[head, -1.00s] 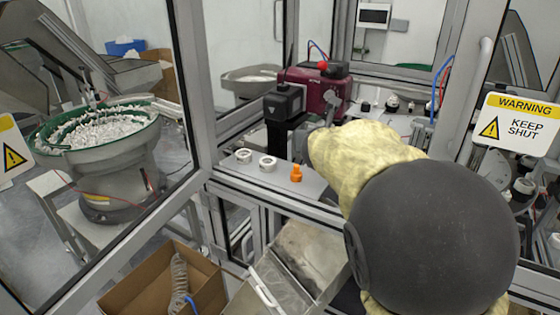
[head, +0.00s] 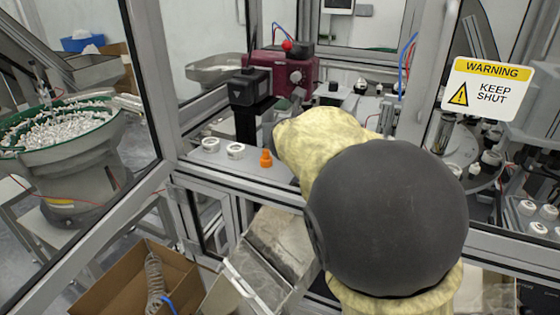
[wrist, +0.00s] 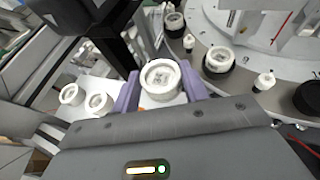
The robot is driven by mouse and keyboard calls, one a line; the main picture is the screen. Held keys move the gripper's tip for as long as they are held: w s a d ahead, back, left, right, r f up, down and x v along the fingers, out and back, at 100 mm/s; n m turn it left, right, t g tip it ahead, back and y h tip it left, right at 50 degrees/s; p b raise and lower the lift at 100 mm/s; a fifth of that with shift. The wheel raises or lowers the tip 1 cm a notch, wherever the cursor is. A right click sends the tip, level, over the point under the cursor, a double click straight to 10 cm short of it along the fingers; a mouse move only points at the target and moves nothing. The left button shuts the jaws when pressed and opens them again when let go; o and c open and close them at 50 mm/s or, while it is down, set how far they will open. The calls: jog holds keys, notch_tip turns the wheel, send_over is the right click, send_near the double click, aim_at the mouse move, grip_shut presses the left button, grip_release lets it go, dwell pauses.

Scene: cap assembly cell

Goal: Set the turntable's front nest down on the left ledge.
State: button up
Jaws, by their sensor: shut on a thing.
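My gripper (wrist: 160,72) is shut on a white round nest (wrist: 161,84), with a purple finger on each side of it. In the head view my own arm hides the gripper and this nest. The left ledge (head: 245,168) is the pale strip just inside the cell's front frame. Two white ring-shaped nests (head: 210,145) stand on it. In the wrist view they sit to the left of the held nest (wrist: 99,103). The turntable (head: 483,178) is at the right. In the wrist view it fills the upper right (wrist: 240,25), with several white parts on dark seats.
An orange piece (head: 265,158) stands on the ledge, right of the two nests. A maroon and black machine (head: 290,72) rises behind the ledge. Frame posts and a warning-signed panel (head: 487,88) border the opening. A cardboard box (head: 185,270) is below, and a bowl feeder (head: 70,150) at left.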

jog(key=shift+f+b, duration=0.65)
jog(key=shift+f, duration=0.8)
jog(key=shift+f+b, duration=1.4)
jog(key=shift+f, duration=0.45)
jog(key=shift+f, duration=0.15)
jog(key=o, duration=0.7)
